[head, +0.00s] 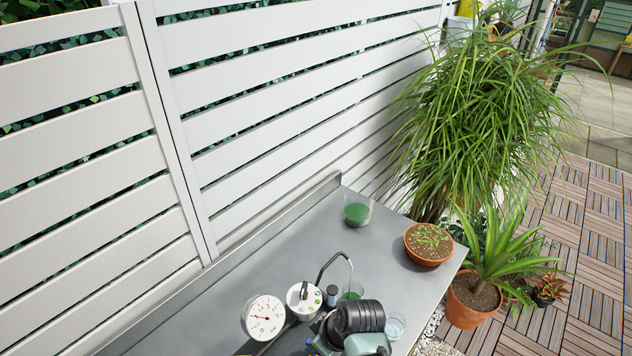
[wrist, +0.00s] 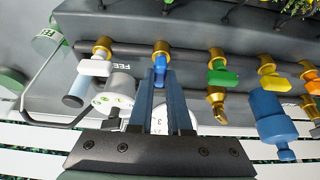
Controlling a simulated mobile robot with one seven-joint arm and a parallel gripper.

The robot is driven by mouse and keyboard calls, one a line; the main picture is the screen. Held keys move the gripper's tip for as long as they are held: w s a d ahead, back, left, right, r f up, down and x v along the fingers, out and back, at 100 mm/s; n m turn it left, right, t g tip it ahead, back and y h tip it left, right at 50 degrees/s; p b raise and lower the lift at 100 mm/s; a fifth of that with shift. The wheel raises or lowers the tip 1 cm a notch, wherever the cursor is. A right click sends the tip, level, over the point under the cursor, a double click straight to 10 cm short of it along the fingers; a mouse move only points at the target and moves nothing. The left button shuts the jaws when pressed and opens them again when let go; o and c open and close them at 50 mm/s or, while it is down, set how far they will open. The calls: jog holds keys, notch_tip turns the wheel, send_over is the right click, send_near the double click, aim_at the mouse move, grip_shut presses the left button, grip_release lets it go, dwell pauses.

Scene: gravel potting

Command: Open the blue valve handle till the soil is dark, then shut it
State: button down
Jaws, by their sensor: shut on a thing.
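The blue valve handle (wrist: 160,68) is on a brass valve of a dark pipe in the wrist view, near the top middle. My gripper (wrist: 159,82) comes up from below and is shut on the blue handle, one finger on each side. The handle appears to point along the fingers; its exact angle is partly hidden. In the head view, a terracotta bowl (head: 424,259) with small seedlings stands on the bench's right end. Its soil (head: 428,239) looks mid-brown. The blue handle is hidden there behind my arm.
The pipe also carries white (wrist: 92,68), green (wrist: 222,76) and yellow-orange (wrist: 275,82) handles close by. A blue cylinder (wrist: 272,118) hangs at right. A dial gauge (head: 264,318) and a white round unit (head: 303,298) stand on the metal bench (head: 290,245). The bench's middle is clear.

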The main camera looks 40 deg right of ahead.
jog(key=shift+a+m, duration=0.1)
jog(key=shift+m, duration=0.2)
jog(key=m+p, duration=0.1)
jog(key=m+h+p, duration=0.1)
jog(key=m, duration=0.1)
jog(key=shift+a+r+m+h, duration=0.1)
jog(key=shift+a+m+h, duration=0.05)
jog(key=shift+m+h, duration=0.15)
jog(key=m, duration=0.2)
jog(key=m+g+h+p, duration=0.1)
jog(key=m, duration=0.1)
jog(key=shift+w+h, duration=0.1)
jog(key=shift+h, duration=0.2)
jog(key=m, duration=0.3)
jog(key=m+g+h, duration=0.1)
jog(key=m, duration=0.1)
jog(key=shift+w+a+m+g+b, duration=0.1)
jog(key=shift+w+m+g+b, duration=0.05)
jog(key=shift+m+g+b, duration=0.2)
jog(key=shift+m+g+h+b, duration=0.4)
jog(key=shift+m+g+b, duration=0.4)
jog(key=shift+m, duration=1.25)
jog(key=c, duration=0.9)
grip_release()
jog(key=shift+o, duration=0.2)
